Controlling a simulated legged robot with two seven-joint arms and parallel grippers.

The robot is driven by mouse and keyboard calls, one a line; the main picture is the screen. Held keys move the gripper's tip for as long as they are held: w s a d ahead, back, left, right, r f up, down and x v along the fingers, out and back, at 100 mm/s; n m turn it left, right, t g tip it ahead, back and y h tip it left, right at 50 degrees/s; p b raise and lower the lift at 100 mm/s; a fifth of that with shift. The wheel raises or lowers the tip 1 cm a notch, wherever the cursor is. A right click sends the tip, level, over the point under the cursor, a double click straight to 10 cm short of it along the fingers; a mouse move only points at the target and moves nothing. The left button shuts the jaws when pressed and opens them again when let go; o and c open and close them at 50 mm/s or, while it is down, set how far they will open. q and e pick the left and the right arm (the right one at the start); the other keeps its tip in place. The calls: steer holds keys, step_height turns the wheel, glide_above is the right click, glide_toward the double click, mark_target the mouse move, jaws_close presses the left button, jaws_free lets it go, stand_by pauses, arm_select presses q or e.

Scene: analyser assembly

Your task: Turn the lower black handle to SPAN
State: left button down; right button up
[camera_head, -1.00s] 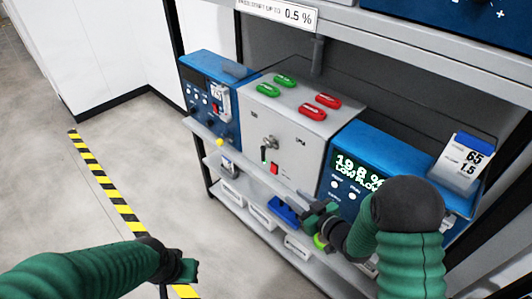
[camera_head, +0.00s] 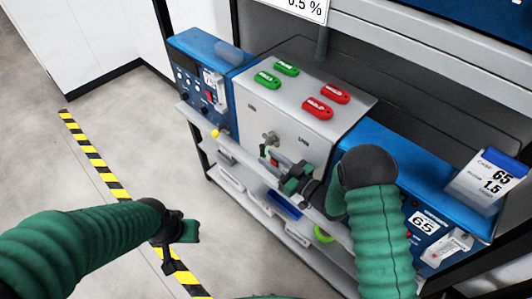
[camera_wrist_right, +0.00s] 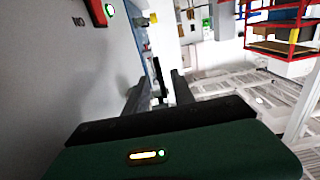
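The grey analyser box (camera_head: 300,125) stands on the shelf with a metal knob (camera_head: 269,138) on its front. The lower black handle is mostly hidden behind my right gripper (camera_head: 279,169) in the head view. In the right wrist view, a thin dark upright bar (camera_wrist_right: 158,76), which looks like the handle, shows between the two fingers of my right gripper (camera_wrist_right: 157,90). The fingers are apart, and I see a gap on at least one side of the bar.
Red and green tags (camera_head: 320,109) lie on top of the box. Lower shelves hold trays and a blue item (camera_head: 284,205). Open floor with striped tape (camera_head: 95,160) lies left.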

steer(key=shift+x, duration=1.15)
jaws_close()
steer(key=shift+d+r+p, duration=0.1)
steer(key=shift+r+p, duration=0.1)
steer(key=shift+p, duration=0.35)
steer(key=g+h+p, duration=0.1)
steer(key=p, duration=0.2)
steer(key=r+g+h+p, duration=0.1)
steer(key=g+h+p, duration=0.1)
steer(key=p, duration=0.1)
steer(key=g+h+p, duration=0.1)
steer(key=p, duration=0.3)
steer(key=shift+s+d+r, duration=0.25)
steer(key=shift+s+d, duration=0.15)
steer(key=shift+f+g+h+p, duration=0.15)
steer(key=shift+g+h+p, duration=0.35)
steer(key=shift+p, duration=0.35)
